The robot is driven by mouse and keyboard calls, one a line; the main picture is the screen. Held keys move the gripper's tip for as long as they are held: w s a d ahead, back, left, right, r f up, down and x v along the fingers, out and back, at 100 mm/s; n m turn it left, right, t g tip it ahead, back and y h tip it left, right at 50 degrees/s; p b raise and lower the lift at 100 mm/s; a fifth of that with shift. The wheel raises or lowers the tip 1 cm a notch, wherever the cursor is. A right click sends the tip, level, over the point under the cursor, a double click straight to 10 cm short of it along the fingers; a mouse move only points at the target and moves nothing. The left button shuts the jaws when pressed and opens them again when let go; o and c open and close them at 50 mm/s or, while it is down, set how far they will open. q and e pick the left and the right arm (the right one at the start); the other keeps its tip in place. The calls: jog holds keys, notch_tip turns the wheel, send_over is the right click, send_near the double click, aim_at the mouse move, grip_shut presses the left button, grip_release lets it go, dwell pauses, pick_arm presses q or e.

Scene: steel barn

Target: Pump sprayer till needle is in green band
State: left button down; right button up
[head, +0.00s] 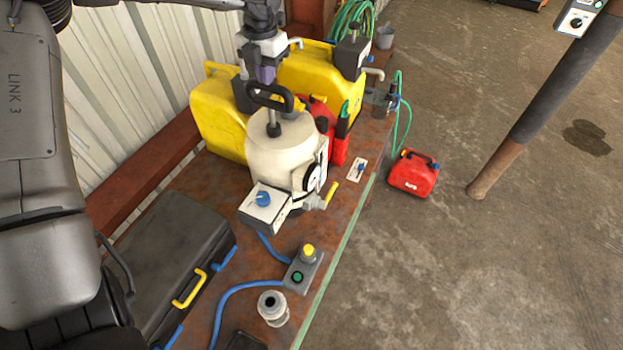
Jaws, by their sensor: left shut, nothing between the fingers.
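The sprayer (283,150) is a cream tank standing upright on the bench, with a black pump handle (271,95) on a short rod at its top. A round gauge (312,177) sits on its right side, seen at a steep angle. I cannot read its needle or make out a green band. My left gripper (265,77) hangs from above, shut and empty, just over or behind the pump handle. I cannot tell whether it touches the handle. My right gripper is not in view.
Yellow jerrycans (217,108) and a red can (338,152) stand close behind the sprayer. A box with a blue knob (263,199), a button box (303,270) and a dark case (175,250) are nearer. Another red can (414,174) and a post (545,105) stand on the otherwise mostly clear floor.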

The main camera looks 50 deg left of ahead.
pick_arm(q)
jog(key=shift+f+b, duration=0.85)
jog(key=shift+f, duration=0.35)
jog(key=shift+f+b, duration=1.5)
jog(key=shift+f, duration=0.3)
jog(key=shift+r, duration=0.1)
jog(key=shift+r+p, duration=1.1)
jog(key=shift+r, duration=0.7)
jog(key=shift+r+p, duration=1.35)
jog(key=shift+r, duration=1.1)
jog(key=shift+f, duration=0.25)
